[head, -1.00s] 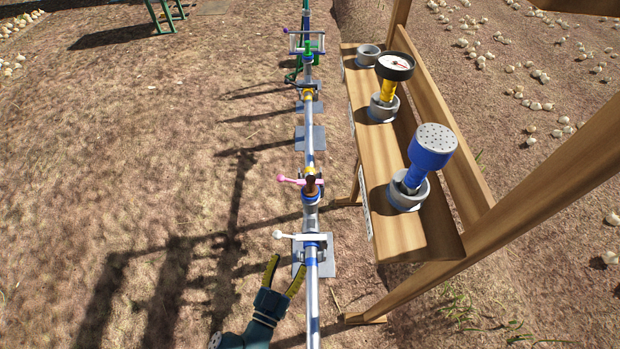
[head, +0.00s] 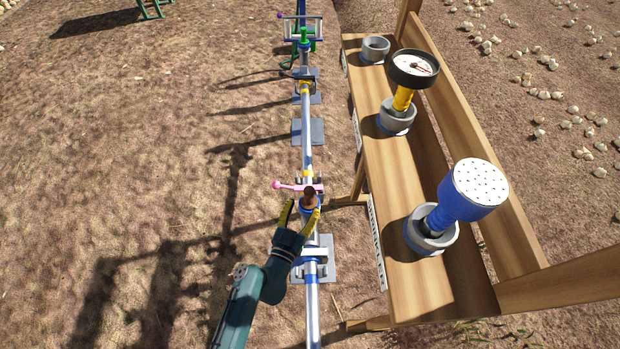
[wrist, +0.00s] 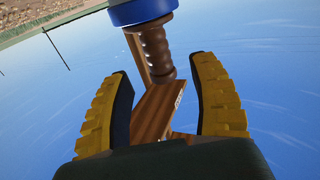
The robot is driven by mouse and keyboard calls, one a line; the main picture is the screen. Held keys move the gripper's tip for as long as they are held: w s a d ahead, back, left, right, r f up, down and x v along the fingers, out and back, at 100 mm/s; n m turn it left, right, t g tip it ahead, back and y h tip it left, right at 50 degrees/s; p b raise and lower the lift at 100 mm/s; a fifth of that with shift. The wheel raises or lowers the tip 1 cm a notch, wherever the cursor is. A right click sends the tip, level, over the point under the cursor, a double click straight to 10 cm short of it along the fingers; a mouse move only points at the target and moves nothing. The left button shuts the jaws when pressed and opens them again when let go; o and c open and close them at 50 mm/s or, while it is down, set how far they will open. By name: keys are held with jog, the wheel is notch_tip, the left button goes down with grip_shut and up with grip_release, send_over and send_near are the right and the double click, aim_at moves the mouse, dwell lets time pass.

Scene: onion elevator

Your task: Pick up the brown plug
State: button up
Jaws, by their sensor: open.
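The brown plug (head: 309,198) sits in a blue-collared fitting on the pipe in the head view, beside a pink-handled valve. In the wrist view the ribbed brown plug (wrist: 153,50) hangs from a blue collar (wrist: 140,10) at the top, as that camera looks from an inverted angle. My gripper (head: 302,207) is at the plug, with its yellow fingers apart on either side in the head view. In the wrist view, my gripper (wrist: 160,95) is open, and the plug's end is roughly between and just beyond the fingertips. No contact is visible.
The pink valve handle (head: 292,186) is close to the fingers. The pipe (head: 311,297) runs lengthwise beneath my arm. At right, a wooden shelf (head: 440,290) holds a blue sprinkler head (head: 468,188), a gauge (head: 414,67) and an empty grey cup (head: 375,48). Open ground lies left.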

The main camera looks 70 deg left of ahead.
aim_at(307, 200)
jog(key=x, duration=0.2)
jog(key=f+b+x, duration=0.1)
jog(key=x, duration=0.1)
jog(key=shift+s, duration=0.1)
grip_shut()
